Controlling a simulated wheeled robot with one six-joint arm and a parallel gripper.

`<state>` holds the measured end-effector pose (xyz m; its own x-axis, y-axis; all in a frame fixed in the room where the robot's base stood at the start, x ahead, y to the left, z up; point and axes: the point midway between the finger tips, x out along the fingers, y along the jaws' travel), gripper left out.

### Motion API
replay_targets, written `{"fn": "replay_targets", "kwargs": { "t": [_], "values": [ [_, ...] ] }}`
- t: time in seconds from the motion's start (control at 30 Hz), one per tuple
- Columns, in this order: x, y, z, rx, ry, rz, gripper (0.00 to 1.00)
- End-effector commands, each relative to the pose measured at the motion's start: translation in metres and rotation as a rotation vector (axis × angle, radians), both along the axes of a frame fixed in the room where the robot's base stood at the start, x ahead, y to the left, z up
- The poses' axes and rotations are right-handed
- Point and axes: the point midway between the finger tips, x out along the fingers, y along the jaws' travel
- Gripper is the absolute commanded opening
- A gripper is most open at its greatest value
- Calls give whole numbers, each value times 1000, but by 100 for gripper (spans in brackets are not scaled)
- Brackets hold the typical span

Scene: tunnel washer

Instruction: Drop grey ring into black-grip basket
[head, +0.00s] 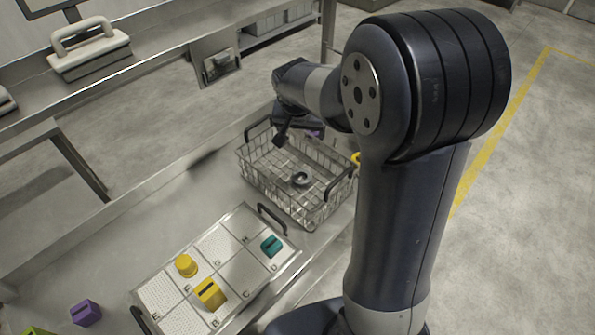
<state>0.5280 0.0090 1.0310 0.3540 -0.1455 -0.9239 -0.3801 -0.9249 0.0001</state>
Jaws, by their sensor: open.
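The grey ring (300,179) lies inside the wire basket (270,200), on its floor toward the front right. The basket has a black grip at each end, one at the back left and one at the front right. My gripper (283,138) is above the back part of the basket. It is open and apart from the ring, with nothing visible in it.
A tray (215,245) with lettered compartments stands in front of the basket, holding a yellow cylinder (186,265), a yellow block (210,294) and a teal block (271,245). A purple block (86,313) lies at lower left. The bench left of the basket is clear.

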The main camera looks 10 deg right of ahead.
Motion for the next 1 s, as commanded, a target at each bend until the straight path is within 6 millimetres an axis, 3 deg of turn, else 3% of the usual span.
{"fn": "replay_targets", "kwargs": {
  "t": [0.2,0.43,0.77,1.0],
  "values": [
    [-14,6,38,1,-5,0,80],
    [-23,10,60,0,-1,0,80],
    [-24,10,61,0,1,0,80],
    [-15,5,37,-2,6,-2,80]
  ]
}}
